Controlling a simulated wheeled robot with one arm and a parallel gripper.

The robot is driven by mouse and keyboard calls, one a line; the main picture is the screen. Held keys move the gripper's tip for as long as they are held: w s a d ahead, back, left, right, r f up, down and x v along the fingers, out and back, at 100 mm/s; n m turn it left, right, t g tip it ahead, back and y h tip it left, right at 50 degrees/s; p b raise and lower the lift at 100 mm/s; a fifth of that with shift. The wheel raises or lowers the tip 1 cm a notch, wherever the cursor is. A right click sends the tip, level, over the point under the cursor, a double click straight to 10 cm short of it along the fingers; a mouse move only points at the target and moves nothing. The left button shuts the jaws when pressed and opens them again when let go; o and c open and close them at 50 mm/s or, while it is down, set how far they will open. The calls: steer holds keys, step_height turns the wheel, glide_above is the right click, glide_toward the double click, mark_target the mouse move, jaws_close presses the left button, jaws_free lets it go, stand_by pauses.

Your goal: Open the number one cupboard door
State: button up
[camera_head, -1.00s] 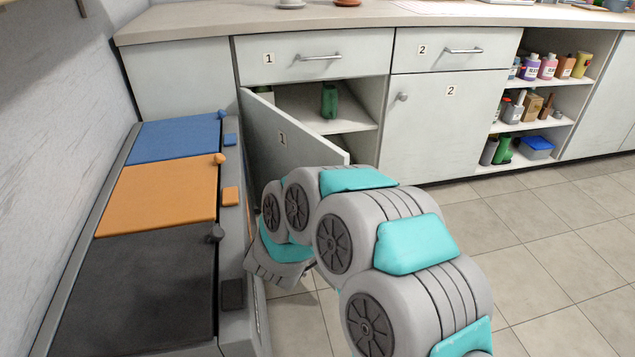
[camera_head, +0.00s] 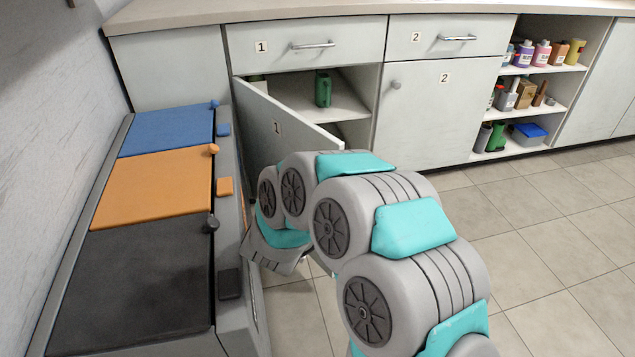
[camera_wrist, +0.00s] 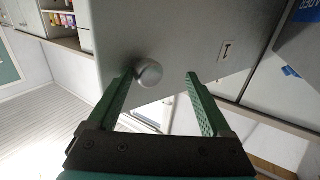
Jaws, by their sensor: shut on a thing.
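The number one cupboard door (camera_head: 272,125) is pale grey and marked 1. It stands partly open, hinged at the left and swung out toward me. In the wrist view its face (camera_wrist: 190,35) fills the upper middle, with its 1 label (camera_wrist: 226,50) visible. Its round metal knob (camera_wrist: 149,73) sits between the green fingers of my gripper (camera_wrist: 160,82), right against the left finger. My gripper is shut on this knob, though a gap shows beside the right finger. In the head view my arm hides the gripper and the knob.
The open cupboard shows a shelf (camera_head: 345,107) with a green container (camera_head: 322,89). Drawer one (camera_head: 350,40) above and door two (camera_head: 430,110) beside it are closed. Bins with blue, orange and black lids (camera_head: 150,190) stand close on the left. The tiled floor (camera_head: 540,220) at right is clear.

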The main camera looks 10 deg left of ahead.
steer(key=s+d+r+b, duration=0.2)
steer(key=s+d+b, duration=0.1)
steer(key=s+b, duration=0.4)
steer(key=s+d+r+b, duration=0.2)
steer(key=s+d+b, duration=0.2)
steer(key=s+b, duration=0.2)
steer(key=shift+s+d+b, duration=0.2)
steer(key=shift+s+b, duration=0.2)
steer(key=shift+s, duration=0.2)
steer(key=shift+r, duration=0.1)
